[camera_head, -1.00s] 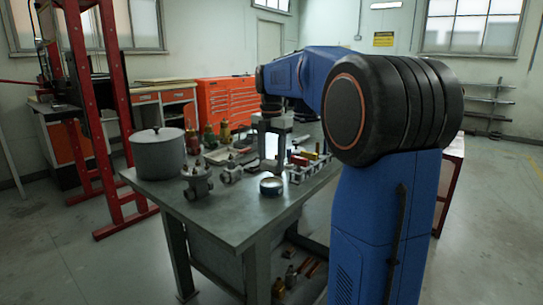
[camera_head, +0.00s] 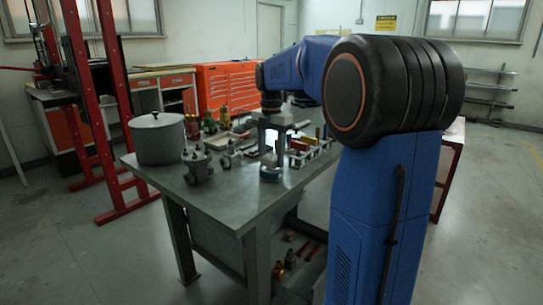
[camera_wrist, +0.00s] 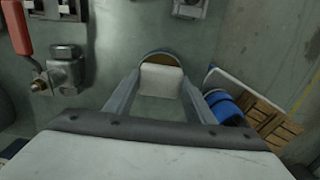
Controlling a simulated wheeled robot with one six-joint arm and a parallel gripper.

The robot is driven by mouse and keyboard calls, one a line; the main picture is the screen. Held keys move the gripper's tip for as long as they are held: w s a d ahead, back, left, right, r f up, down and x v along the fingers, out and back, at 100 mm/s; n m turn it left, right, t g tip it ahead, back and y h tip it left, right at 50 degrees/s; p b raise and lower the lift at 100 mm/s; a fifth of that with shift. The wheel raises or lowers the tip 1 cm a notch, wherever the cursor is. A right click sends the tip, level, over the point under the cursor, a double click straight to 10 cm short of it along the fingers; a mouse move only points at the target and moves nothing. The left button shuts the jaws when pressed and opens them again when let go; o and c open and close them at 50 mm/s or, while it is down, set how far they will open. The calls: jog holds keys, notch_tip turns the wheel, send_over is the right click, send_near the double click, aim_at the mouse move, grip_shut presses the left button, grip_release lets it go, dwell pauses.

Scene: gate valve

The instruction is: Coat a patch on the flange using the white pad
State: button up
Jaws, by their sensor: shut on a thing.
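The white pad (camera_head: 269,138) is upright between the fingers of my gripper (camera_head: 270,146), which is shut on it. In the wrist view, the pad (camera_wrist: 161,80) shows between the two fingers. A round tin (camera_head: 271,175) stands on the table directly below the gripper. In the wrist view, the tin's rim and brownish inside (camera_wrist: 160,57) show behind the pad. The pad's lower edge is at or in the tin; contact is unclear. A grey flanged valve (camera_head: 197,166) stands left of the gripper; which of its faces is the flange is hard to tell.
A large lidded pot (camera_head: 158,138) stands at the table's left. A valve with a red handle (camera_wrist: 22,32) is left in the wrist view. Bare tabletop (camera_head: 232,205) lies at the front.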

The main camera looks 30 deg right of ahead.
aim_at(272, 157)
jog(key=shift+f, duration=0.4)
dwell(1.5)
jog(key=shift+r, duration=0.15)
jog(key=shift+r, duration=3.4)
